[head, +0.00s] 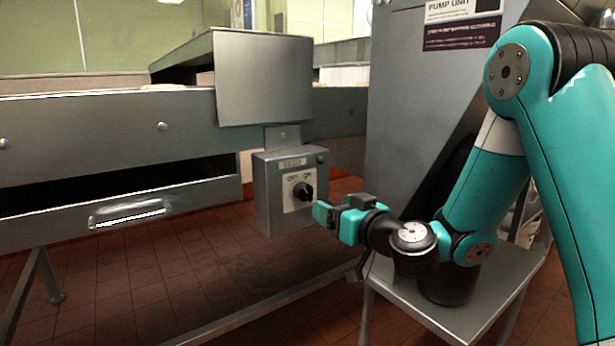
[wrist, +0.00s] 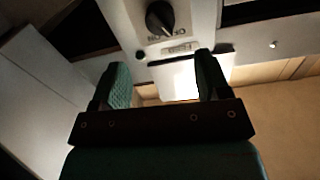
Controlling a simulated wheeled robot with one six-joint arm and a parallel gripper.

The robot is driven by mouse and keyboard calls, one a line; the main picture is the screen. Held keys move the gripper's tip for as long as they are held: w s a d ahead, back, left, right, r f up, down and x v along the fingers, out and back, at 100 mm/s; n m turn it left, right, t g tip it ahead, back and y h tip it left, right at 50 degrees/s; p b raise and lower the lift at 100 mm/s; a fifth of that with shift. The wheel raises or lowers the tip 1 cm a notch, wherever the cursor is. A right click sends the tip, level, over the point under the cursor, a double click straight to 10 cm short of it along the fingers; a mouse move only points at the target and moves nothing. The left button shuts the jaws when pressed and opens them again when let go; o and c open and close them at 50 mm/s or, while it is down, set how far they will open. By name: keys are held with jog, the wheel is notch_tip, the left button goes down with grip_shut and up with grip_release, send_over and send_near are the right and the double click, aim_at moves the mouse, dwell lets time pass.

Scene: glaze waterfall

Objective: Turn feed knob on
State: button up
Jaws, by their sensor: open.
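The feed knob (head: 303,191) is a black rotary knob on the pale plate of a grey control box (head: 265,198) that hangs below the conveyor. Its plate carries small lettering that I cannot read fully, and a small green button sits at the box's upper right. The knob also shows in the wrist view (wrist: 160,18) at the top, beyond my fingertips, with a light pointer line on it. My gripper (head: 325,212) is open and empty, just right of and slightly below the knob in the head view. In the wrist view the two teal fingers (wrist: 160,75) stand apart, not around the knob.
The steel conveyor (head: 100,130) runs across the left, with a hood (head: 264,80) above the box and a drawer handle (head: 130,212) lower left. A grey pump cabinet (head: 410,110) stands behind my arm. A steel stand (head: 450,325) is below it. Tiled floor is open beneath.

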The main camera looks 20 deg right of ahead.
aim_at(308, 194)
jog(key=p+x, duration=0.5)
jog(key=x, duration=0.4)
jog(key=shift+s+a+r, duration=0.1)
jog(key=shift+w+p, duration=0.3)
